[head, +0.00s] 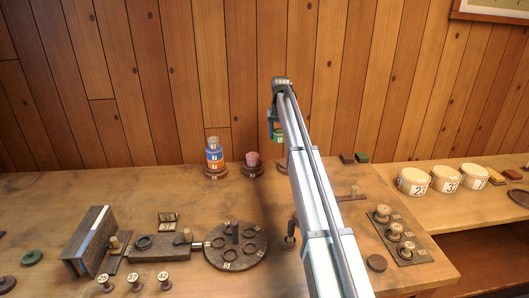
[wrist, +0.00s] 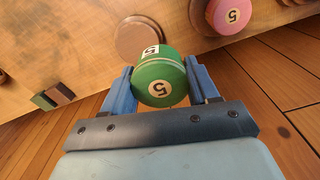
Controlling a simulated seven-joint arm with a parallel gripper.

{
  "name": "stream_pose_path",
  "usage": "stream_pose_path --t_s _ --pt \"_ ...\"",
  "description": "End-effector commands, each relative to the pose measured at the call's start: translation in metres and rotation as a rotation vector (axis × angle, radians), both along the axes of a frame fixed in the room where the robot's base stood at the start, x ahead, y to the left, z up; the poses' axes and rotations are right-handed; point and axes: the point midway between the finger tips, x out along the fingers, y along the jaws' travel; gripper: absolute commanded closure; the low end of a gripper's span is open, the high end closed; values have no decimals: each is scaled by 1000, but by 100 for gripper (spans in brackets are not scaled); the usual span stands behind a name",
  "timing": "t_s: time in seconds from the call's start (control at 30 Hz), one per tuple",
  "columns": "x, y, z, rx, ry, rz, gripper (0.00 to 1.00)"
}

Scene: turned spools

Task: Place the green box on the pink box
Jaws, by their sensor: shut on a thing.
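The green box (wrist: 160,82) is a short round spool with a 5 on its end and side. My gripper (wrist: 160,70) is shut on it, one blue finger on each side. In the head view the green box (head: 279,138) hangs at the back of the table, right of the pink box, partly hidden by my arm. The pink box (head: 252,159) is a round spool on a dark wooden base (head: 252,171). In the wrist view the pink box (wrist: 233,15) is at the upper right, apart from the green box, its end marked 5.
A stack of orange and blue spools (head: 214,158) stands left of the pink box. A round wooden base (wrist: 140,38) in the wrist view is bare. A round rack (head: 237,246) and wooden blocks occupy the front. White tubs (head: 414,181) stand at the right.

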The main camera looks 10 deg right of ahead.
Motion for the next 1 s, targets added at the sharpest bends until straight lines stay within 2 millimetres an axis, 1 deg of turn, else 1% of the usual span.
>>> stream_pose_path --t_s 0.03,0.1,0.2,0.3,0.4,0.43,0.57,0.67,1.0 --pt "1 20 5 0 -5 21 70" --pt "2 45 12 0 -10 47 70" --pt "2 77 21 0 -19 79 70" --pt "2 101 30 1 -22 101 70" --pt "2 117 40 1 -21 102 70" --pt "3 115 43 1 -14 82 70" --pt "-2 114 39 0 6 33 70" --pt "-2 114 32 0 8 21 70" --pt "-3 113 -18 0 8 20 70"
